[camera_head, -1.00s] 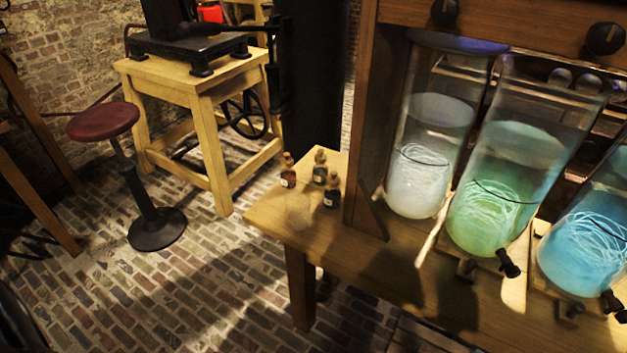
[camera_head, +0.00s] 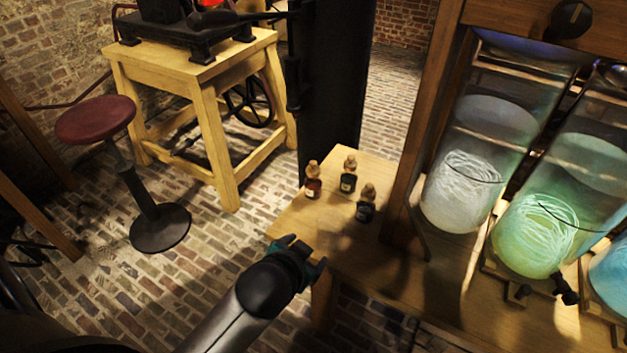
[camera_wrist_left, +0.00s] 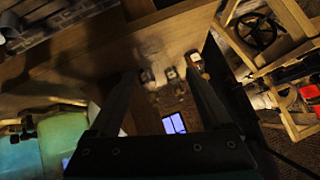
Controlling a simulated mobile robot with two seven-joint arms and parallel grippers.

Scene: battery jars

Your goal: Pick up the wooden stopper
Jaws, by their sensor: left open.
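I cannot tell which one the task means. My left gripper (camera_head: 303,252) is open and empty at the bench's front left edge, short of the bottles. In the left wrist view, my open fingers (camera_wrist_left: 160,78) point toward the small bottles, which are dim and partly covered by a finger. My right gripper is not in view.
The wooden bench (camera_head: 290,222) has clear room left of the bottles. A wooden frame post (camera_head: 428,130) rises close to their right. Beyond it stand glowing glass jars (camera_head: 462,185). A dark column (camera_head: 335,90) stands behind, and a red stool (camera_head: 95,120) at left.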

